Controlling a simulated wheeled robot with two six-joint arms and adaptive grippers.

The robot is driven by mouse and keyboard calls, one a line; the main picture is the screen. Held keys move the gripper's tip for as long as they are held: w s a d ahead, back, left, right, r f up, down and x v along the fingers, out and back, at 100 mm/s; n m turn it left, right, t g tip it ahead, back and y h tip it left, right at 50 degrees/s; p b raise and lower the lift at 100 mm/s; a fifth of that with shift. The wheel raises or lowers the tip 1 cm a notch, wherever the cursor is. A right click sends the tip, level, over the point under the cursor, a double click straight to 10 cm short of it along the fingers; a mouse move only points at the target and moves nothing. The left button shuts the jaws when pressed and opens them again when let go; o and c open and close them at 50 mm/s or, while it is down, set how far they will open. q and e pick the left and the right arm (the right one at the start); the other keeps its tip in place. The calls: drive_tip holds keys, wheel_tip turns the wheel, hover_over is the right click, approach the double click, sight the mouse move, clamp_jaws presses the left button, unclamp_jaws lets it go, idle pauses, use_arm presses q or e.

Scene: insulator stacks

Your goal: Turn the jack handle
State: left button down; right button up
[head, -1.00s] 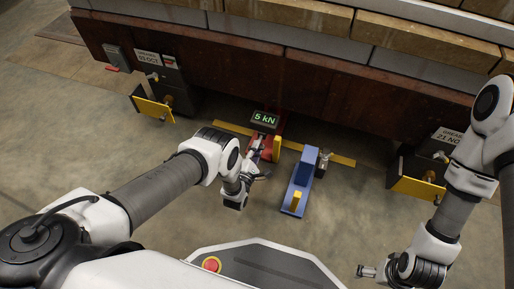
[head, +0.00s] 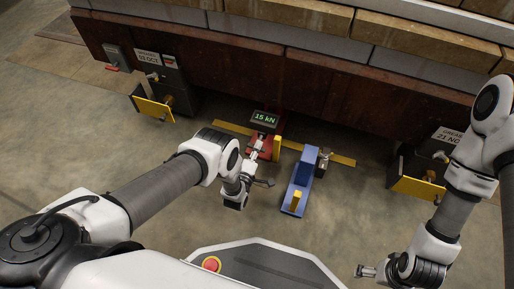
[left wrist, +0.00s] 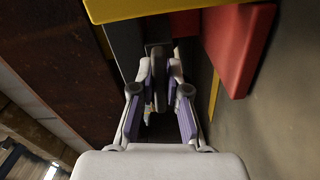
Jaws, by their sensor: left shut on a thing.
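The red jack (head: 263,143) stands on the floor at the foot of the brown beam, with a display (head: 264,119) on top that reads 15 kN. My left gripper (head: 254,153) reaches to the near side of the jack. In the left wrist view my left gripper (left wrist: 160,92) is shut on a dark, rounded part, the jack handle (left wrist: 159,66), between its two fingers. Most of the handle is hidden by the fingers in the head view. My right gripper (head: 366,271) is low at the right, away from the jack; its jaws are too small to read.
A blue block-like tool (head: 299,182) with a yellow end lies just right of the jack. A yellow bar (head: 342,160) runs along the floor behind. Dark boxes with yellow plates stand at left (head: 153,109) and right (head: 414,187). The floor at left front is clear.

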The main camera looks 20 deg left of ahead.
use_arm(q)
drive_tip(key=m, duration=0.5)
drive_tip(key=shift+f, duration=0.1)
drive_tip(key=shift+m, duration=2.7)
drive_tip(key=c, duration=1.2)
unclamp_jaws()
drive_tip(key=shift+s, duration=0.1)
drive_tip(key=s, duration=1.1)
drive_tip(key=shift+s+a, duration=0.25)
drive_tip(key=shift+s, duration=0.15)
